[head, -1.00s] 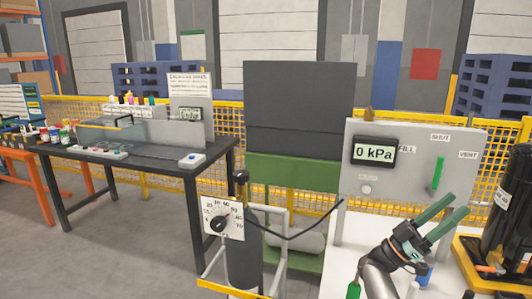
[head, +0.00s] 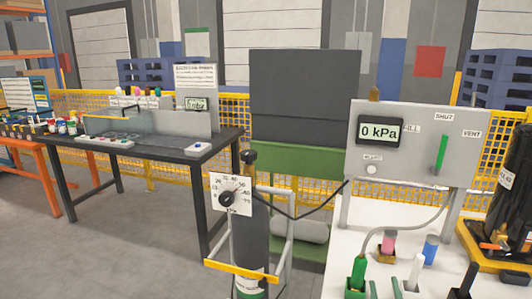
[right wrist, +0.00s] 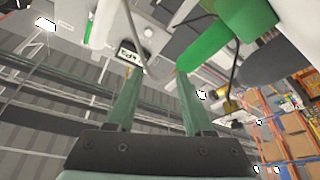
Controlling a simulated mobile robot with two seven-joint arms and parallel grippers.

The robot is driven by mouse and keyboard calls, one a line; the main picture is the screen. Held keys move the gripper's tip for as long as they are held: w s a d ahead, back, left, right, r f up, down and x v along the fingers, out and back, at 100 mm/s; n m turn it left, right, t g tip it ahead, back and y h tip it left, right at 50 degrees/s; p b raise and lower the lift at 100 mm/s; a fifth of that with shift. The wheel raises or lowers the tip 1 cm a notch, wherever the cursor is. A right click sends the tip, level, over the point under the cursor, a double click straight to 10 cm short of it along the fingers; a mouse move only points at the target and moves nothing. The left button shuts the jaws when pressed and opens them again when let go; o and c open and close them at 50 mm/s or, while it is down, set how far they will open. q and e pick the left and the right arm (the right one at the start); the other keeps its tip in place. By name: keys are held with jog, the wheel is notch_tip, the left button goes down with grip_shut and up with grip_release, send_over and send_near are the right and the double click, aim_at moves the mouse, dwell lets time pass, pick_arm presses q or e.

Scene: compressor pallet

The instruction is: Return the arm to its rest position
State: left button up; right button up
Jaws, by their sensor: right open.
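My right gripper (right wrist: 161,74) shows in the right wrist view. Its two green fingers stand apart, with nothing clearly held between them. The panel with the 0 kPa display (head: 381,131) and a green vertical handle (head: 441,153) stands at the right in the head view. A dark display also shows beyond the fingers in the right wrist view (right wrist: 129,54). A large green rounded part (right wrist: 212,42) lies near the right finger there; what it belongs to is unclear. My left gripper is not in view.
On the white bench (head: 345,238) are a green-handled item (head: 358,272), a pink-topped item (head: 388,241) and a blue cylinder (head: 431,248). A cylinder with a dial plate (head: 231,194) stands left of the bench. A dark table (head: 160,150) is farther left, with open floor before it.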

jog(key=s+a+f+m+g+y+b, duration=0.1)
jog(key=s+a+f+g+y, duration=0.1)
jog(key=s+a+f+g, duration=0.45)
jog(key=s+a+f+g+y+b, duration=0.2)
jog(key=s+a+f, duration=0.1)
jog(key=s+f, duration=0.65)
jog(key=s+a+f+m+g+y+b, duration=0.15)
jog(key=s+a+f+g, duration=0.35)
jog(key=s, duration=0.5)
pick_arm(q)
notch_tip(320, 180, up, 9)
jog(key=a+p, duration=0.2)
jog(key=p, duration=1.4)
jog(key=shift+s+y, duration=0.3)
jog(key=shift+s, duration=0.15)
pick_arm(e)
jog(key=s+d+r+t, duration=0.1)
jog(key=s+d+r, duration=0.1)
jog(key=r, duration=0.8)
jog(key=shift+d+r, duration=0.25)
jog(key=shift+d, duration=0.25)
jog(key=shift+h, duration=0.25)
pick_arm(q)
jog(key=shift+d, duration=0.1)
